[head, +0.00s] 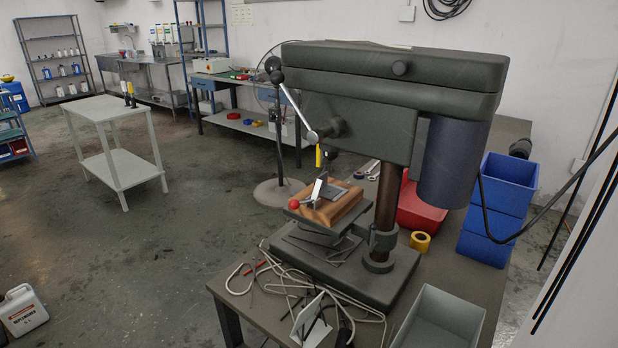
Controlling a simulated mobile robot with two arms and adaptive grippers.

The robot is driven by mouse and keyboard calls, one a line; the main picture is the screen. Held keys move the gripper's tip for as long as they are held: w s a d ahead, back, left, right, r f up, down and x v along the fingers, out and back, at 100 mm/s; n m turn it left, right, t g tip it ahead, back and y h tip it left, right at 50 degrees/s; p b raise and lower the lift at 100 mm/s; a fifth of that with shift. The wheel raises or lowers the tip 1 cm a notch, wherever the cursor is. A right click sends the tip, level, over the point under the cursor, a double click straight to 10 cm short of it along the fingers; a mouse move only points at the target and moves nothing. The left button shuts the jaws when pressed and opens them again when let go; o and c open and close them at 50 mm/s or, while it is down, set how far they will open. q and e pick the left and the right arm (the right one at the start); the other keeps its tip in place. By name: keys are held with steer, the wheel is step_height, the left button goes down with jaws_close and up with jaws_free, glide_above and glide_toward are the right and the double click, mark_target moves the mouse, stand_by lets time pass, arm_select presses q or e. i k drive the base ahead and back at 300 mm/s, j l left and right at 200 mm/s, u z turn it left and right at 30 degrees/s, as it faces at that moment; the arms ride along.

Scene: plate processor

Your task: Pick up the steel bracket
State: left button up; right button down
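A small grey metal piece (333,192) lies on a wooden block (338,208) on the drill press table, under the drill head. An upright pale plate beside it, near a red knob, may be part of a clamp. A pale angled plate (309,316) stands among cables at the front edge of the workbench, with dark parts beside it. I cannot tell for certain which of these is the steel bracket. Neither of my grippers can be made out in the head view.
The drill press (395,80) stands on the workbench (232,298). Loose cables (245,270) lie at its front left. A grey bin (440,318), red bin (417,208) and blue bins (490,238) stand at the right. A white table (102,108) stands left; floor between is clear.

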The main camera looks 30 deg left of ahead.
mark_target(327, 192)
steer(key=i+j+z, duration=0.1)
steer(key=j+z, duration=0.15)
steer(key=j, duration=1.05)
steer(key=j+z, duration=0.25)
steer(key=j, duration=1.05)
